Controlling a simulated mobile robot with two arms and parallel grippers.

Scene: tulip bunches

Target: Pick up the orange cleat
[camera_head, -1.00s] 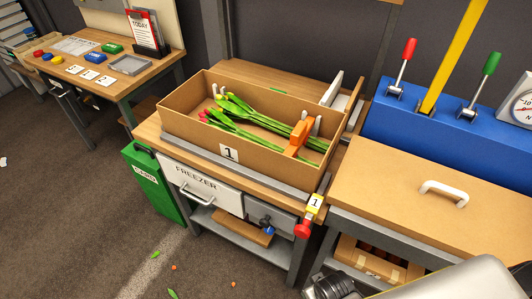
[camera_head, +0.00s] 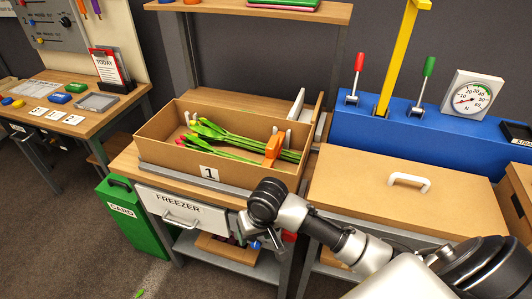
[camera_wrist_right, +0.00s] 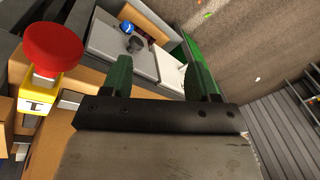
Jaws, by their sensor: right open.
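The orange cleat (camera_head: 274,147) stands at the right end of the open cardboard box (camera_head: 165,123), over the green tulip stems (camera_head: 232,140). My right arm reaches in from the right, and its dark wrist is in front of the bench, below and nearer than the box. My right gripper (camera_wrist_right: 160,77) is open, with two dark green fingers apart and nothing held between them in the right wrist view. Its fingertips are not clear in the head view. The cleat does not show in the right wrist view. My left gripper is out of view.
A red knob (camera_wrist_right: 52,52) with a yellow tag is close on the left in the right wrist view. The freezer drawer (camera_head: 180,208) is under the box. A lidded box with a white handle (camera_head: 409,181) is right, before a blue lever panel (camera_head: 350,125). A green bin (camera_head: 122,212) stands left.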

